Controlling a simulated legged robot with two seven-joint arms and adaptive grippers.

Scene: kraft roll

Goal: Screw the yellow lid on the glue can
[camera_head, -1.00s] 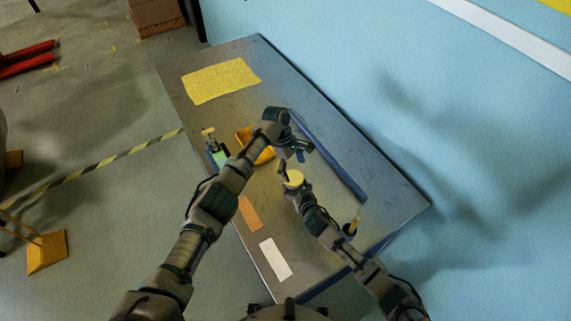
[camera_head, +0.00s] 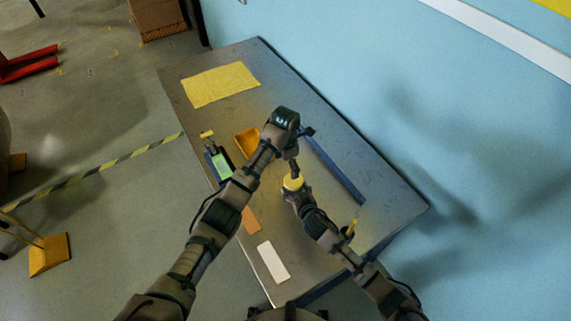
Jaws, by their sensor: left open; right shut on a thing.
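The round yellow lid (camera_head: 293,184) shows from above near the middle of the table, on top of what my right gripper holds. The glue can under it is mostly hidden by the lid and the gripper. My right gripper (camera_head: 291,190) is shut around the can just below the lid. My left gripper (camera_head: 295,169) points down right over the lid, its fingers partly hidden by the wrist. It is open; I cannot tell whether its fingertips touch the lid.
On the metal table (camera_head: 390,200) lie a yellow mat (camera_head: 220,84), an orange scoop-like bin (camera_head: 246,143), a device with a green screen (camera_head: 221,164), an orange card (camera_head: 251,220), a white card (camera_head: 273,262) and a blue bar (camera_head: 338,172). A small yellow-topped item (camera_head: 351,227) stands by my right forearm.

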